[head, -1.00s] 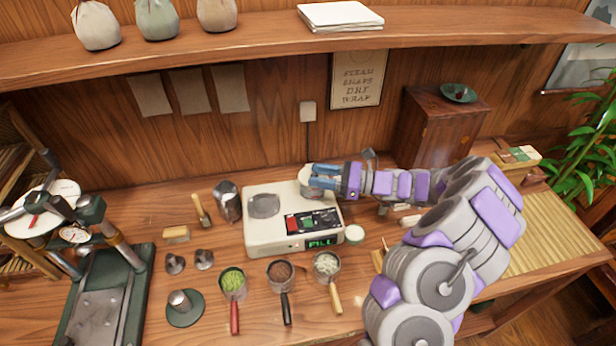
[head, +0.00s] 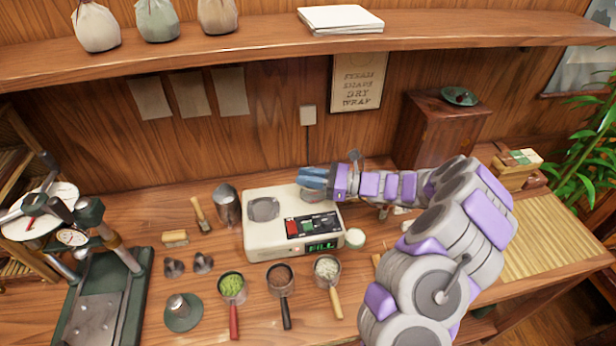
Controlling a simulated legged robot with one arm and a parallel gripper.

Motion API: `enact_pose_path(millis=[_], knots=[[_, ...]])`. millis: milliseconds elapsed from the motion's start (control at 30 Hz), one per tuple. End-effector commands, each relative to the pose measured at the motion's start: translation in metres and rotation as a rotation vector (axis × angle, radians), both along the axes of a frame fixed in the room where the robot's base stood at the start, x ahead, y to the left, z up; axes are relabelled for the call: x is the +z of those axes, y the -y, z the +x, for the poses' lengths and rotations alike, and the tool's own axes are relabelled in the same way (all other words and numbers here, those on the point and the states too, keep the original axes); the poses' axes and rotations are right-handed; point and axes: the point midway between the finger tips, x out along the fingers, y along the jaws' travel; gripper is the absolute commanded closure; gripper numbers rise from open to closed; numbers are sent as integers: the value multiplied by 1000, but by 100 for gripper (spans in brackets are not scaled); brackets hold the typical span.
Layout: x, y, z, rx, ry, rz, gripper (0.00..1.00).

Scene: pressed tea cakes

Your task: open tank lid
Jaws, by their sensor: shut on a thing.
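The white steam machine (head: 262,236) stands mid-bench, with a round grey plate on its left and a display reading FILL. The round tank top (head: 314,196) is at its back right, partly hidden under my gripper. My gripper (head: 312,178) reaches in from the right with blue fingers just above and behind the tank top. It is shut on what appears to be the tank lid, which the fingers mostly hide. I cannot tell how far the lid stands from the tank.
A small pale round pot (head: 355,238) stands at the machine's right. Scoops of green, brown and pale material lie in front, the green one (head: 232,286) leftmost. A press (head: 95,270) stands at far left. A shelf (head: 250,48) overhangs the back; a wooden cabinet (head: 440,130) stands behind my arm.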

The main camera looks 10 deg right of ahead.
Motion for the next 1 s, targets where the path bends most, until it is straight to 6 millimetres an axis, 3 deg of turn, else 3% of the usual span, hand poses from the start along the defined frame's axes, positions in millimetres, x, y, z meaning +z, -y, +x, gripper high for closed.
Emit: enact_pose_path(millis=[100, 633, 1000], knots=[[0, 0, 1, -2, 0, 0, 100], [1, 1, 2, -3, -9, -1, 100], [12, 1, 4, -3, -131, -3, 100]])
